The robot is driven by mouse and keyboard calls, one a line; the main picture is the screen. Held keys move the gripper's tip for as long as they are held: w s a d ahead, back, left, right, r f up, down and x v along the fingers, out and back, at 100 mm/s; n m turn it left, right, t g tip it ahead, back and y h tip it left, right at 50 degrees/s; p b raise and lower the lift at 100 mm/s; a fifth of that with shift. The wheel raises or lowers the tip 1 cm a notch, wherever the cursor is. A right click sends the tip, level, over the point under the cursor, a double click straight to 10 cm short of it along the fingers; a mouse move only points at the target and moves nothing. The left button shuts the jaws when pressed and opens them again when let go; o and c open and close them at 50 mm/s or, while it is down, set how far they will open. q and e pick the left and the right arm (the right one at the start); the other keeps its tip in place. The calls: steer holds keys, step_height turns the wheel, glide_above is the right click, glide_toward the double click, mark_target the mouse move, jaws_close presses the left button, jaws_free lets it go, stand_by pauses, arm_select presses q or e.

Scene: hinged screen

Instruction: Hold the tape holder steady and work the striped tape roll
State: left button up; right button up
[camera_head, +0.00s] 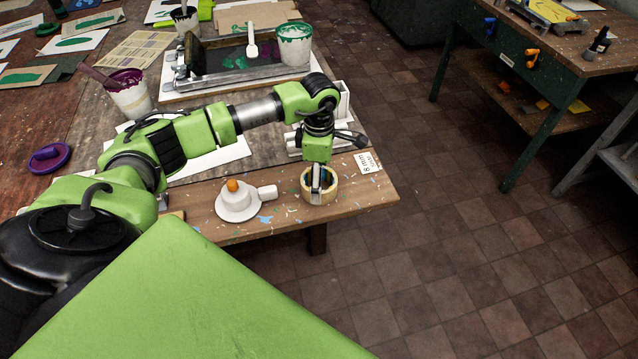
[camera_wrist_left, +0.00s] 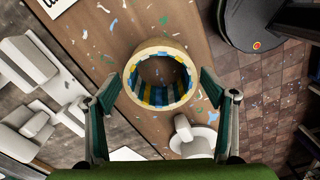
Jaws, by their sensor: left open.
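The striped tape roll (camera_head: 319,200) is a tan ring with blue, yellow and white stripes inside, lying at the front right of the wooden table. It also shows in the left wrist view (camera_wrist_left: 160,46). My left gripper (camera_head: 317,178) is above the roll, pointing down. In the wrist view its fingers (camera_wrist_left: 157,80) are spread wide on either side of the roll, and nothing is gripped. A white round piece with an orange knob and a side arm (camera_head: 236,203), perhaps the tape holder, sits left of the roll. It is partly seen in the wrist view (camera_wrist_left: 192,138). My right gripper is not in view.
A card marked "8 mm" (camera_head: 368,163) lies right of the roll near the table edge. Behind are a framed screen (camera_head: 180,84), a green paint pot (camera_head: 295,50) and a purple paint pot (camera_head: 131,98). A purple lid (camera_head: 50,157) lies left. Open floor lies right.

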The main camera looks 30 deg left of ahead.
arm_select(q)
steer(key=c, duration=0.9)
steer(key=shift+r+p, duration=1.95)
steer(key=shift+r, duration=1.65)
steer(key=shift+c, duration=0.4)
